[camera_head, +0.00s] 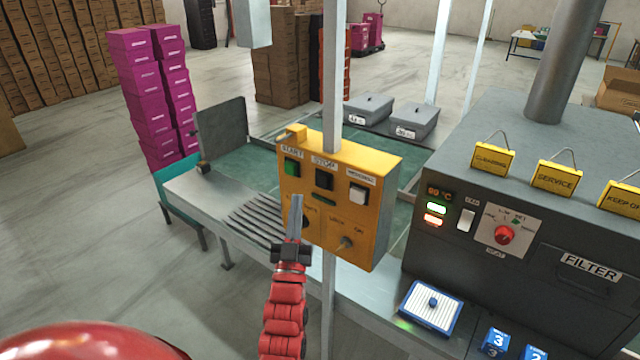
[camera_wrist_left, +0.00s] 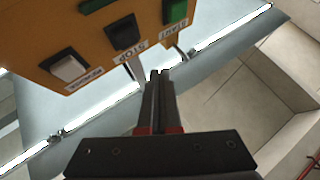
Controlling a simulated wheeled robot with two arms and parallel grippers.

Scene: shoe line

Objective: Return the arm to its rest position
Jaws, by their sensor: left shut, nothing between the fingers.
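My left gripper (camera_head: 296,215) is raised in front of the yellow control box (camera_head: 377,200), over its lower left part in the head view. Its fingers are together with nothing between them. In the left wrist view the shut fingers (camera_wrist_left: 159,85) point up toward the box (camera_wrist_left: 30,40), which appears upside down; I cannot tell whether they touch it. The box has a green START button (camera_head: 291,168), a black STOP button (camera_head: 324,180) and a white button (camera_head: 358,193), with a key switch (camera_head: 345,242) below. My right gripper is not in view.
The box is fixed to a grey post (camera_head: 334,75) beside the metal bench (camera_head: 205,192). A dark machine (camera_head: 480,270) with a red knob (camera_head: 504,235) stands at right. A blue-edged tray (camera_head: 431,306) lies in front of it. Open floor (camera_head: 90,240) is at left.

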